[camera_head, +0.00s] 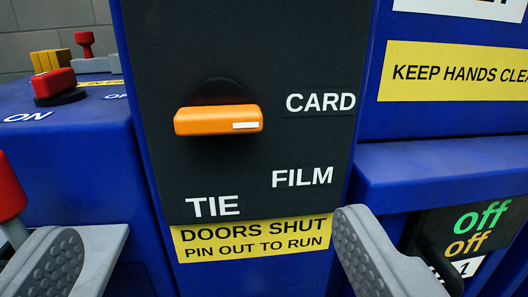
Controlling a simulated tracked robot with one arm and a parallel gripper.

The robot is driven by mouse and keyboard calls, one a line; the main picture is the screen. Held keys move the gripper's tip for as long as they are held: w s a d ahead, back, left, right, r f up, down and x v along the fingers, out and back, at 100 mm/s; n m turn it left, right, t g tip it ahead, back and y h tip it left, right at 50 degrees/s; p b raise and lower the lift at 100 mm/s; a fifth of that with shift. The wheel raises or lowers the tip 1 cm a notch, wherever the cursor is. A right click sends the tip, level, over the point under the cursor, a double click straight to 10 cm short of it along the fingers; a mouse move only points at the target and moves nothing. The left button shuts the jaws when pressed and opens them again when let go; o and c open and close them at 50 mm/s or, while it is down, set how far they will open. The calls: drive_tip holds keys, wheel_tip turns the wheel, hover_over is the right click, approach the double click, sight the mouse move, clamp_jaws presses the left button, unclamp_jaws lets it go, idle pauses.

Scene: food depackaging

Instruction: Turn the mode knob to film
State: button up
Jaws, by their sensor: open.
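The mode knob (217,120) is an orange bar handle on a black panel (270,40). It lies nearly level, with its white mark at the right end, pointing right and nearest the CARD label (320,103). The FILM label (302,177) is lower right of the knob, and the TIE label (213,206) is below it. My gripper (232,235) is open and empty. Its two grey fingers are wide apart at the lower left and lower right, nearer the camera than the panel. The knob is above the gap between them, apart from both.
A red-handled switch (54,83) marked ON sits on the blue housing at left, with a yellow block (50,60) and a red-topped pin (85,42) behind. A red knob (8,188) is at the left edge. Blue housing with an off/off sign (470,233) stands at right.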

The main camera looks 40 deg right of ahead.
sight(219, 122)
drive_tip(key=b+x, duration=0.1)
drive_tip(key=x, duration=1)
drive_tip(key=shift+w+d, duration=0.15)
drive_tip(key=shift+d, duration=0.05)
drive_tip(key=shift+x, duration=0.9)
drive_tip(key=c, duration=1)
